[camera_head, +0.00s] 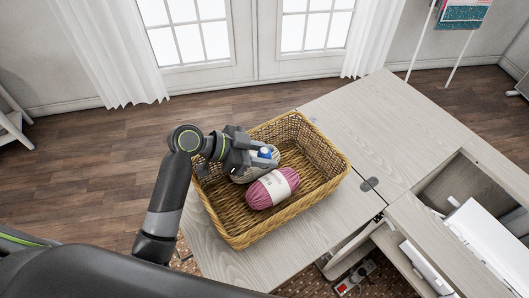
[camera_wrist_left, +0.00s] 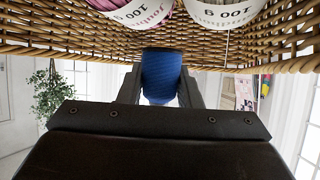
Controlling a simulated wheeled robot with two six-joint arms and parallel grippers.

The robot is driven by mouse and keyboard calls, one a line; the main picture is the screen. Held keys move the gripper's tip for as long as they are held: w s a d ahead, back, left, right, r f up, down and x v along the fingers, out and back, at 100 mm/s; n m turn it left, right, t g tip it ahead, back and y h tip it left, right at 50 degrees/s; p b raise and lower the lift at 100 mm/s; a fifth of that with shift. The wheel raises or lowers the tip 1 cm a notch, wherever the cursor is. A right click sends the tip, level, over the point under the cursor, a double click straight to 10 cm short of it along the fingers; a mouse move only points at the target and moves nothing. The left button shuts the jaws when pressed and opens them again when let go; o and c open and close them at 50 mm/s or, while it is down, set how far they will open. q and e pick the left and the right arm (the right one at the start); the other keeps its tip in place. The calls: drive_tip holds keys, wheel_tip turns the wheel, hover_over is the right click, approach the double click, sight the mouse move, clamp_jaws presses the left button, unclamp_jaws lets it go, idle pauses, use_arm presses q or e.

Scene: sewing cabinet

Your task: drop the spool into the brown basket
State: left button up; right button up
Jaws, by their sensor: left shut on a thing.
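The brown wicker basket (camera_head: 318,143) stands on the pale wooden cabinet top. My left gripper (camera_head: 266,152) is at the basket's left side, over its inside. It is shut on a blue spool (camera_head: 264,153), and the spool also shows between the fingers in the left wrist view (camera_wrist_left: 161,74). In the head view the spool is small and partly hidden by the gripper. The basket's woven wall fills the top of the left wrist view (camera_wrist_left: 60,45). I cannot tell whether the spool touches anything in the basket. My right gripper is not in view.
A pink yarn ball (camera_head: 272,188) with a white label lies in the basket, next to a grey yarn ball (camera_head: 241,177) partly under my gripper. The basket's right part is empty. The cabinet (camera_head: 365,125) has an open compartment with a white machine (camera_head: 485,240) at the right.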

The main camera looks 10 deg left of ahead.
use_arm(q)
drive_tip(key=o, duration=1)
drive_tip(key=shift+o, duration=0.2)
drive_tip(key=shift+s+a+r, duration=0.1)
drive_tip(key=shift+a+r, duration=0.05)
drive_tip(key=shift+a, duration=0.15)
drive_tip(key=b+v, duration=0.1)
drive_tip(key=v, duration=1.5)
drive_tip(key=shift+a+r, duration=0.15)
drive_tip(key=shift+a, duration=0.1)
drive_tip(key=shift+s+a, duration=0.1)
